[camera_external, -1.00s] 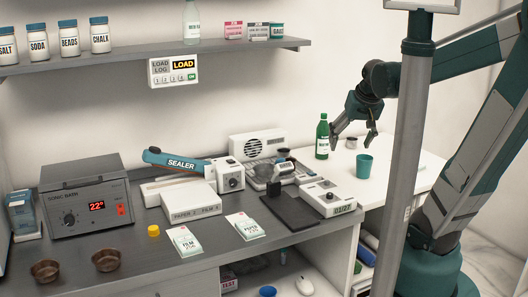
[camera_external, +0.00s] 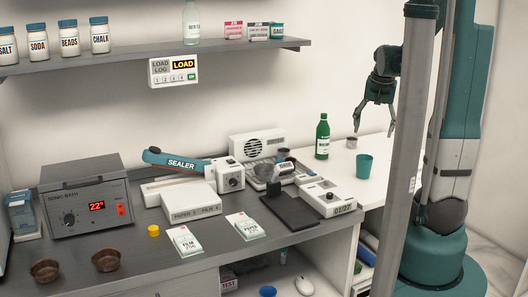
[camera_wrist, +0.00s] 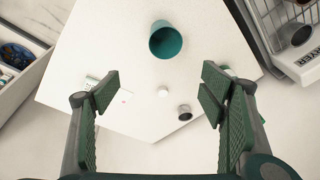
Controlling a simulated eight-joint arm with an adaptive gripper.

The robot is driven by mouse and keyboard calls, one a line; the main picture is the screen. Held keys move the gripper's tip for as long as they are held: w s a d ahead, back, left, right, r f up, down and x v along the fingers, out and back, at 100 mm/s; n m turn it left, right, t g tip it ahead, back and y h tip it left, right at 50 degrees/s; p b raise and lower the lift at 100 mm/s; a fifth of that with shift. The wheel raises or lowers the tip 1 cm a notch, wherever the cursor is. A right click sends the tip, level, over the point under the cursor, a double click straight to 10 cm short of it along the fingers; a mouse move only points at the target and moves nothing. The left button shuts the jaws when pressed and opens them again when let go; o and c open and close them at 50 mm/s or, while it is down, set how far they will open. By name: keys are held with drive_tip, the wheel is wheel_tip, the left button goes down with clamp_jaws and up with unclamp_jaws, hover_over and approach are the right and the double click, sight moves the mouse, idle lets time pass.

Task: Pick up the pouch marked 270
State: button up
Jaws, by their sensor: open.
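Two white pouches with green print lie flat near the front edge of the dark counter in the external view. The left pouch (camera_external: 185,241) reads FILM and the right pouch (camera_external: 245,226) reads PAPER. Their numbers are too small to read surely, so I cannot tell which is 270. My gripper (camera_external: 375,128) is open and empty, pointing down in the air above the white counter, well right of both pouches.
A teal cup (camera_external: 364,166), a small metal cup (camera_external: 351,142) and a green bottle (camera_external: 322,137) stand on the white counter. A sealer (camera_external: 180,163), a white box (camera_external: 188,202), a dark stand (camera_external: 290,211) and a yellow cap (camera_external: 153,230) surround the pouches. A shelf (camera_external: 150,54) hangs above.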

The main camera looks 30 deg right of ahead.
drive_tip(key=d+f+m+p, duration=0.2)
drive_tip(key=d+f, duration=0.1)
drive_tip(key=d, duration=0.5)
drive_tip(key=s+d+f+m+g+p, duration=0.1)
drive_tip(key=d+f+m+p, duration=0.1)
drive_tip(key=d, duration=0.6)
drive_tip(key=d+f+m+g+y+p, duration=0.1)
drive_tip(key=d+f+m+p, duration=0.1)
drive_tip(key=d, duration=0.5)
drive_tip(key=shift+s+d+f+m+p, duration=0.1)
drive_tip(key=shift+d+f+m+p, duration=0.15)
drive_tip(key=shift+f, duration=0.3)
drive_tip(key=shift+s+d+f+m+p, duration=0.15)
drive_tip(key=shift+f+p, duration=0.15)
drive_tip(key=shift+f, duration=0.25)
drive_tip(key=shift+s+d+f+g, duration=0.15)
drive_tip(key=shift+d+f+g, duration=0.2)
drive_tip(key=shift+d, duration=0.1)
drive_tip(key=shift+f, duration=0.1)
drive_tip(key=shift+f, duration=1.2)
drive_tip(key=shift+s+f+p, duration=0.1)
drive_tip(key=shift+f+p, duration=0.2)
drive_tip(key=shift+f, duration=2.3)
